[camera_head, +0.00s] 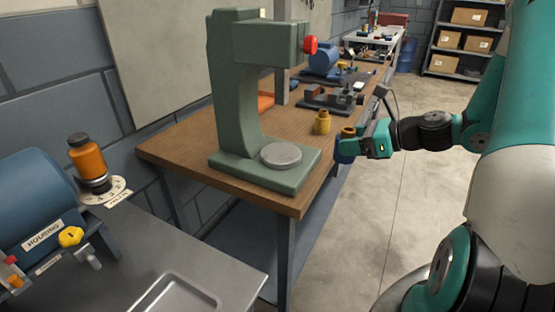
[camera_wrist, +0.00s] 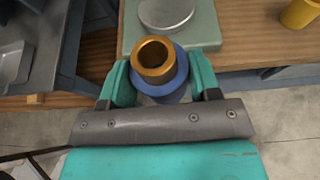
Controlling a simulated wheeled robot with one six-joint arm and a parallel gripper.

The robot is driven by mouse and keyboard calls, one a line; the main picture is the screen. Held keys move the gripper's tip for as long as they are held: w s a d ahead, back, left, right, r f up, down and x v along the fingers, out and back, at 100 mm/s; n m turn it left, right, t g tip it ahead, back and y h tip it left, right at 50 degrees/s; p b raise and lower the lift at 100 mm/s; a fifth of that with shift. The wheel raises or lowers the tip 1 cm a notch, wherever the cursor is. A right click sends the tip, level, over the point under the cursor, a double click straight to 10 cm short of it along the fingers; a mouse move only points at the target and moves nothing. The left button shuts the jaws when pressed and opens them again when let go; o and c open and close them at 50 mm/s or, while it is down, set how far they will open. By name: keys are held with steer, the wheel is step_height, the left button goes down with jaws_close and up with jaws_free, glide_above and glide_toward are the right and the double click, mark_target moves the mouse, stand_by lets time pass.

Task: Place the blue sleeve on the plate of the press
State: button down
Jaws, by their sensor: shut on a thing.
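My gripper (camera_head: 350,146) is shut on the blue sleeve (camera_head: 343,152), to the right of the press (camera_head: 237,95) and by the bench's right edge. A bronze bushing (camera_head: 348,131) stands up from the top of the sleeve. In the wrist view the sleeve (camera_wrist: 172,93) is between the two teal fingers, with the bushing's open top facing the camera. The press plate (camera_head: 282,154) is a bare grey disc on the green base. It shows ahead of the sleeve in the wrist view (camera_wrist: 166,12), with a gap between them.
A yellow bushing (camera_head: 322,122) stands on the wooden bench (camera_head: 185,143) behind the press base. The red-tipped press head (camera_head: 309,46) overhangs the plate. A vise (camera_head: 330,98) and a blue motor (camera_head: 322,60) are farther back. A grey table with a tray (camera_head: 175,295) is front left.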

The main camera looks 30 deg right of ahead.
steer(key=shift+w+a, duration=0.1)
steer(key=shift+w, duration=0.2)
steer(key=w+a+p, duration=0.1)
steer(key=w+a, duration=0.2)
steer(key=w, duration=0.1)
steer(key=w+a+p, duration=0.1)
steer(key=w+a, duration=0.2)
steer(key=w, duration=0.2)
steer(key=w+a, duration=0.3)
steer(key=w, duration=0.2)
steer(key=shift+r+p, duration=0.15)
steer(key=shift+p, duration=0.25)
steer(key=shift+w+a, duration=0.1)
steer(key=shift+w, duration=0.05)
steer(key=shift+f, duration=1.8)
steer(key=shift+f, duration=0.1)
steer(key=shift+c, duration=1.7)
jaws_free()
steer(key=shift+f, duration=0.1)
